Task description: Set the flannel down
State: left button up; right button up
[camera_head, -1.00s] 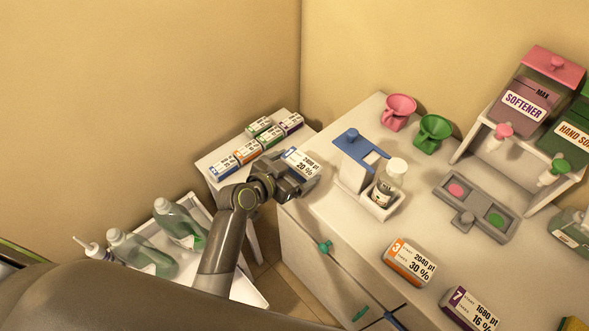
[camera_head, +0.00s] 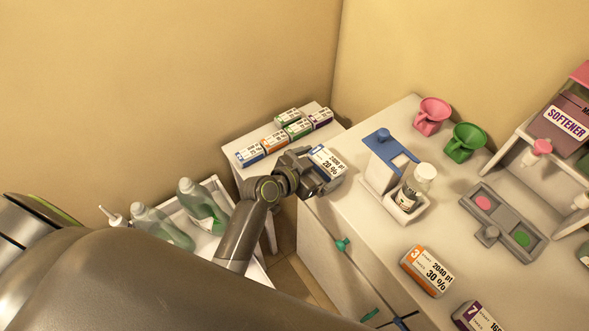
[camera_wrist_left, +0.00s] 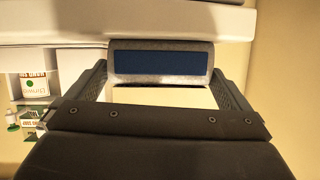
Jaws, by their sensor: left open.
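I cannot make out a flannel in either view. My left gripper (camera_head: 320,172) is at the counter's far left corner, with its fingers open around a white box marked 20 % (camera_head: 328,159). In the left wrist view, the open fingers (camera_wrist_left: 162,78) stand on either side of a rounded grey block with a dark blue panel (camera_wrist_left: 160,58), which seems to be this box's end. I cannot tell whether the fingers touch it. My right gripper does not show.
Several small boxes (camera_head: 275,142) stand on a low side table left of the counter. A tray (camera_head: 255,278) holds green bottles (camera_head: 200,206). A dispenser stand (camera_head: 380,165), pink funnel (camera_head: 431,117), green funnel (camera_head: 464,142) and box marked 30 % (camera_head: 427,270) occupy the counter (camera_head: 362,225).

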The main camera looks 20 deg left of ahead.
pick_arm(q)
jog(key=b+v, duration=0.4)
jog(key=v, duration=1.3)
jog(key=shift+w+r, duration=0.2)
jog(key=s+a+f+n+g+y, duration=0.1)
jog(key=a+f+n+g+y, duration=0.15)
jog(key=f, duration=0.85)
jog(key=s+a+f+n+g+y, duration=0.15)
jog(key=a+f, duration=0.25)
jog(key=f, duration=0.6)
jog(key=s+a+f+n+g+y, duration=0.1)
jog(key=a+f+n, duration=0.15)
jog(key=f, duration=0.85)
jog(key=s+a+f+g+y, duration=0.1)
jog(key=s+f+g, duration=0.2)
jog(key=s+f, duration=0.6)
jog(key=s+a+f+g+y, duration=0.1)
jog(key=s+f+g, duration=0.2)
jog(key=s+f, duration=0.7)
jog(key=s, duration=0.8)
jog(key=shift+f, duration=0.35)
